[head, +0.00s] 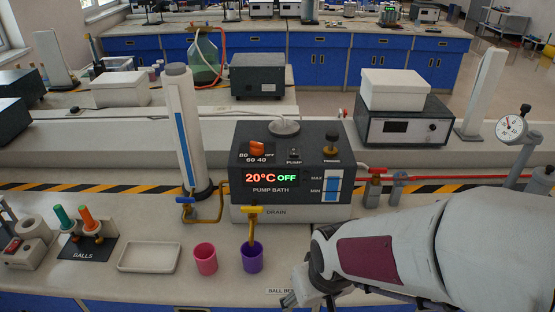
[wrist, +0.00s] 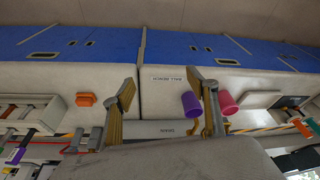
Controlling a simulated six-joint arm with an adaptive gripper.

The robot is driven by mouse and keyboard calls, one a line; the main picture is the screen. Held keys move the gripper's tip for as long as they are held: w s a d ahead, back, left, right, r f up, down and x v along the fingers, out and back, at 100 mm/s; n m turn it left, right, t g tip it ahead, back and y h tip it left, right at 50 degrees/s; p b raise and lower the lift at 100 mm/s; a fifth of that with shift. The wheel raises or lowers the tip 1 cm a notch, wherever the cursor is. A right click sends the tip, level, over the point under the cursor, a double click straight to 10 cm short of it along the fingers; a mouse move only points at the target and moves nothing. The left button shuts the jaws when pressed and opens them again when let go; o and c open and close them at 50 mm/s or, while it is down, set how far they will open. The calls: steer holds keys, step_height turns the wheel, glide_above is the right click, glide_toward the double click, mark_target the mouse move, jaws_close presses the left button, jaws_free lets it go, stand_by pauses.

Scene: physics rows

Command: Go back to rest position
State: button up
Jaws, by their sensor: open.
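My gripper (wrist: 166,98) is open in the wrist view, its two yellowish fingers wide apart with nothing between them. In the head view my arm reaches in from the lower right, and my gripper (head: 290,298) shows only in part at the bottom edge, by the bench front. A purple cup (head: 252,257) stands upright under the yellow drain tap, and a pink cup (head: 205,259) stands to its left. In the wrist view the purple cup (wrist: 191,105) appears beside the right finger, with the pink cup (wrist: 227,101) beyond it. I see no contact with either cup.
The pump bath (head: 283,212) stands behind the cups, its display reading 20°C OFF. A white tray (head: 149,257) and a balls stand (head: 85,252) are on the left. A red valve pipe (head: 373,190) and a dial gauge (head: 512,128) are near my arm.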

steer(key=s+d+r+m+t, duration=0.1)
steer(key=s+d+r, duration=0.4)
steer(key=r, duration=0.2)
steer(key=s+d+r+m+t+h, duration=0.1)
steer(key=s+d+r+m, duration=0.1)
steer(key=s+d+r, duration=0.3)
steer(key=shift+s+d+r+t, duration=0.2)
steer(key=shift+d+r+t, duration=0.15)
steer(key=shift+r, duration=1.35)
